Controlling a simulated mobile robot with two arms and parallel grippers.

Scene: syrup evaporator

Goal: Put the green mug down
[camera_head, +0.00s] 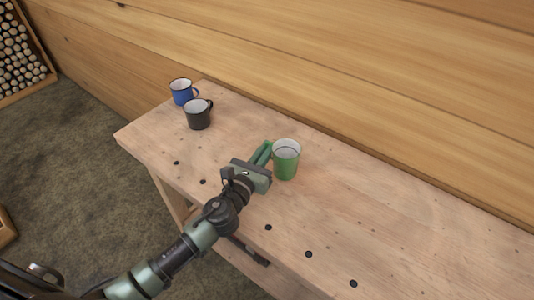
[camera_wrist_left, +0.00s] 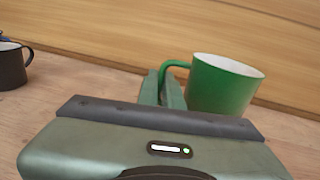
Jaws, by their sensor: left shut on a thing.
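The green mug (camera_head: 287,163) has a white inside and is upright over the middle of the wooden bench. I cannot tell whether its base touches the bench top. My left gripper (camera_head: 263,153) is at the mug's left side, with its fingers shut on the handle. In the left wrist view the mug (camera_wrist_left: 222,88) is just right of the fingers, and its handle runs between the fingertips (camera_wrist_left: 165,85). My right gripper is in neither view.
A black mug (camera_head: 198,117) and a blue mug (camera_head: 181,93) stand at the bench's far left end. The bench (camera_head: 400,225) is clear to the right, with small dark holes near its front edge. A plank wall (camera_head: 350,70) rises behind it.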

